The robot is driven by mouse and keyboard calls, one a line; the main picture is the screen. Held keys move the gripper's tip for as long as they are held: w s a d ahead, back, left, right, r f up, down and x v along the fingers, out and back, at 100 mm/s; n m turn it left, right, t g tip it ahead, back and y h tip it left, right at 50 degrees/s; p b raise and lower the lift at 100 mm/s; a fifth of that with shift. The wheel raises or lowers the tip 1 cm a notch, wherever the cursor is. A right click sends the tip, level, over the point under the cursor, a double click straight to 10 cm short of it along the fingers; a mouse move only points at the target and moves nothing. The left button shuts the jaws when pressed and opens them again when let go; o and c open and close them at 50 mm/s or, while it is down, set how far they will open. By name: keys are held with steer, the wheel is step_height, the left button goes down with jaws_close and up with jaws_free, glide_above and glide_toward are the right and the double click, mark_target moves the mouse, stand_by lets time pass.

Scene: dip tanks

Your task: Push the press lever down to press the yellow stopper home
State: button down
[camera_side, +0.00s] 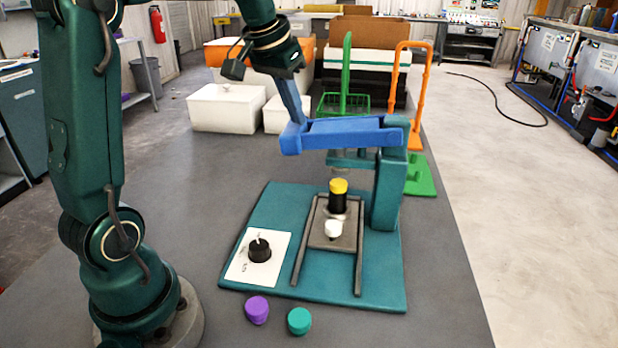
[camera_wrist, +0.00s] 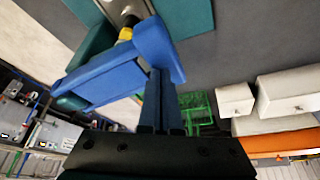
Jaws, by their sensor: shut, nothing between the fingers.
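The press has a blue lever (camera_side: 345,133), roughly level, hinged on a teal post (camera_side: 388,190) at its right. The lever also shows in the wrist view (camera_wrist: 105,80). The yellow stopper (camera_side: 338,186) sits on top of a black bottle (camera_side: 338,203) on the press's sliding plate, below the ram; a small gap seems to separate them. The stopper is partly hidden behind the lever in the wrist view (camera_wrist: 125,34). My gripper (camera_side: 297,118) is shut and empty, its blue fingers pointing down at the lever's free left end. I cannot tell whether they touch it.
A teal base plate (camera_side: 240,215) carries the press and a black knob (camera_side: 260,250) on a white card. Purple (camera_side: 257,310) and teal (camera_side: 299,321) stoppers lie in front. Behind stand a green basket (camera_side: 343,104), an orange stand (camera_side: 396,85) and white boxes (camera_side: 226,108).

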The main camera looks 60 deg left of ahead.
step_height(320, 180, up, 10)
stand_by(1.1)
steer(key=s+d+m+t, duration=0.1)
steer(key=s+d+m, duration=0.1)
steer(key=s+d, duration=0.7)
steer(key=s+d+f, duration=0.2)
steer(key=s+f, duration=0.1)
steer(key=f, duration=0.4)
steer(key=s+d+f+m+h, duration=0.1)
steer(key=s+f, duration=0.3)
steer(key=f, duration=0.4)
steer(key=shift+s+d+f, duration=0.15)
steer(key=shift+d+f, duration=0.15)
steer(key=shift+d, duration=0.6)
